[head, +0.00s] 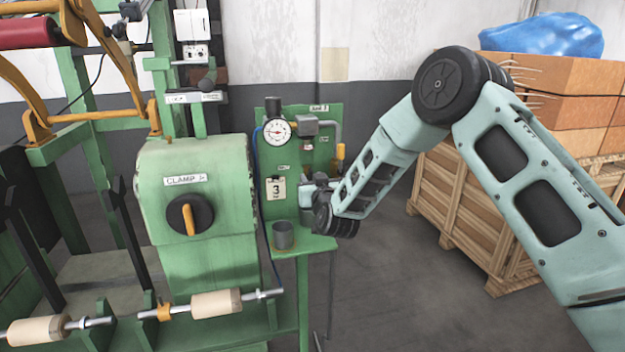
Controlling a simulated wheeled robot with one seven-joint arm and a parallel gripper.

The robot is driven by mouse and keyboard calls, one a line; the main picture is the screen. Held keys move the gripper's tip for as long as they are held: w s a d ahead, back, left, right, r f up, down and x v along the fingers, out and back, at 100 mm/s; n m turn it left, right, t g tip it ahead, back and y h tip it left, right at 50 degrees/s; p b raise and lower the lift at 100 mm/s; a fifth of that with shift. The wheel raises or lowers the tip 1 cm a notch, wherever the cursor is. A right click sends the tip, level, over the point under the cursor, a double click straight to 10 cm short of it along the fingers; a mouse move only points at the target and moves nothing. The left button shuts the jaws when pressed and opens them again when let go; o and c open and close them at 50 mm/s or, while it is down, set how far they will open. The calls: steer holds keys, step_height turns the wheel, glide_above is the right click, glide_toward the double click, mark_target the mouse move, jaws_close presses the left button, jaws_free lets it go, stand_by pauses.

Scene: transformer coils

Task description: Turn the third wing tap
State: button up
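My arm reaches in from the right to an upright green panel (327,112) in the middle of the head view. My gripper (308,190) is at the panel's lower right, just right of a tag marked 3 (276,189). Its fingers are small and partly hidden by my wrist, so I cannot tell whether they are open or touching anything. No wing tap can be made out clearly; my gripper and wrist cover that part of the panel. A small yellow handle (341,152) shows above my wrist at the panel's right edge.
The panel carries a round gauge (277,131) and a grey pipe fitting (306,125). A grey cup (283,235) stands on the shelf below. A green machine with an orange-handled clamp knob (190,215) stands close left. Wooden crates (470,210) stand behind my arm.

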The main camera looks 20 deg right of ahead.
jaws_close()
steer(key=shift+f+b, duration=0.1)
steer(key=shift+b, duration=0.3)
steer(key=m+b, duration=0.6)
steer(key=b, duration=0.1)
steer(key=m+b, duration=0.5)
steer(key=b, duration=0.3)
steer(key=m+b, duration=0.6)
steer(key=b, duration=0.2)
steer(key=shift+d+f+m, duration=0.3)
steer(key=shift+f, duration=0.05)
steer(key=shift+m+b, duration=0.3)
jaws_free()
steer(key=shift+r, duration=0.1)
